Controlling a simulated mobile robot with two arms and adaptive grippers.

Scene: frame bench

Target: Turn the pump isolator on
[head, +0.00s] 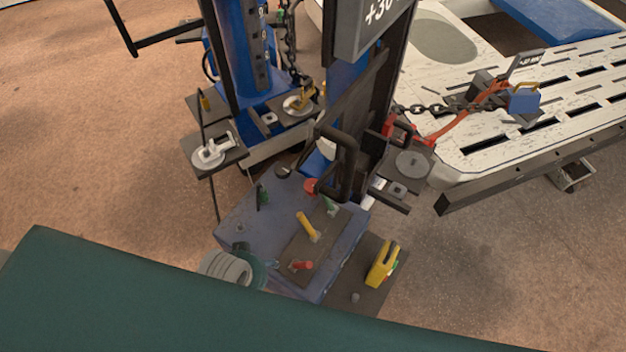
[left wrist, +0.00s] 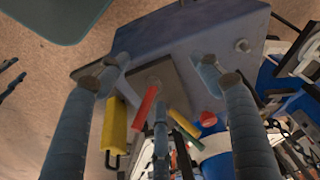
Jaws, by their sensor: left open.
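The pump unit is a blue-grey box (head: 245,218) with a brown plate (head: 288,254) on top. A red handle (head: 301,265) sits at its near end, a yellow lever (head: 308,228) farther back, and a red round knob (head: 311,186) at the far edge. No label shows which is the isolator. In the left wrist view my left gripper (left wrist: 158,75) is open and empty, its outer fingers wide apart. The red handle (left wrist: 145,107) appears between them, with a green handle (left wrist: 183,125) and the red knob (left wrist: 208,118) alongside. Contact is not visible. My right gripper is not in view.
A grey ribbed part (head: 225,267) at the near-left edge may belong to my arm. Clamp trays (head: 212,155) and a slotted white bench (head: 500,130) lie beyond.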

